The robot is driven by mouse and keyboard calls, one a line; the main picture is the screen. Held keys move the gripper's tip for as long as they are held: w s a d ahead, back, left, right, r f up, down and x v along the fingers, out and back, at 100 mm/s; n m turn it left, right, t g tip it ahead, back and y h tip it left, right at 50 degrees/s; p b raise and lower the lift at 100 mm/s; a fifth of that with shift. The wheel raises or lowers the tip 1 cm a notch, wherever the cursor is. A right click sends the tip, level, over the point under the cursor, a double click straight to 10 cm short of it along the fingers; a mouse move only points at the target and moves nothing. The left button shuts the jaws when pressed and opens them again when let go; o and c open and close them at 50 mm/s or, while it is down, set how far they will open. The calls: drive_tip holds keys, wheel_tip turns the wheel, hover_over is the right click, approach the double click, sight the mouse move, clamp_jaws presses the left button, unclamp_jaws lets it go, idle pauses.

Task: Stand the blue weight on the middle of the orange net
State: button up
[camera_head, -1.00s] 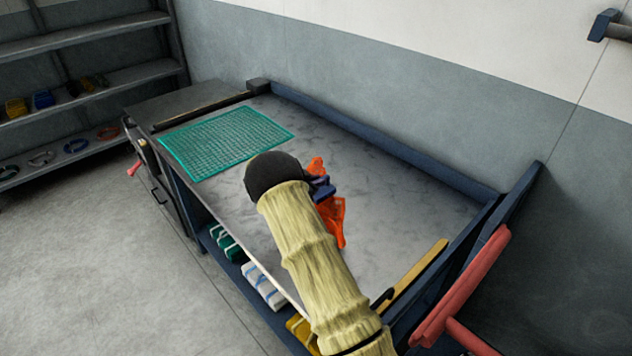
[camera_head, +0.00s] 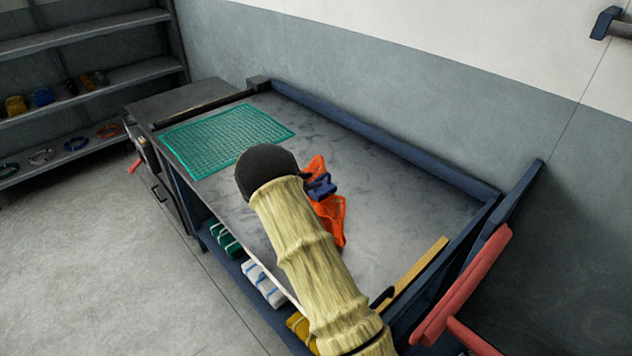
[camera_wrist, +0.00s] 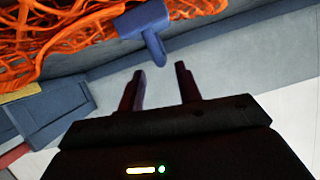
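The blue weight (camera_head: 322,187) rests on the orange net (camera_head: 331,211), near the net's middle, with net showing on both sides of it in the head view. The net lies crumpled on the grey bench. In the wrist view the weight (camera_wrist: 143,20) has a block body, and its narrower handle points toward my gripper (camera_wrist: 160,72). The net (camera_wrist: 60,35) is behind it. My gripper is open and empty, its two fingers apart and clear of the handle. In the head view my arm hides most of the gripper.
A green net (camera_head: 226,139) lies flat on the bench's left part. A yellow bar (camera_head: 417,272) lies near the bench's right end. A blue raised edge (camera_head: 385,146) runs along the back. Bare bench (camera_head: 400,195) lies right of the orange net.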

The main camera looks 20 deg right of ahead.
drive_tip(key=v, duration=0.8)
drive_tip(key=shift+s+a+b, duration=0.15)
drive_tip(key=shift+a+b, duration=0.15)
drive_tip(key=shift+r, duration=0.1)
wheel_tip(320, 180, up, 6)
drive_tip(key=a+n+t+y, duration=0.1)
drive_tip(key=n+t+y, duration=0.3)
drive_tip(key=y, duration=0.1)
drive_tip(key=s+a+r+n+y, duration=0.1)
drive_tip(key=s+a+n+y, duration=0.2)
drive_tip(key=s+n+y, duration=0.25)
drive_tip(key=s+f+n+g+y, duration=0.1)
drive_tip(key=s+n+g, duration=0.4)
drive_tip(key=s, duration=2.2)
drive_tip(key=shift+d+f+g+y, duration=0.35)
drive_tip(key=shift+f+g, duration=0.35)
drive_tip(key=shift+g, duration=0.3)
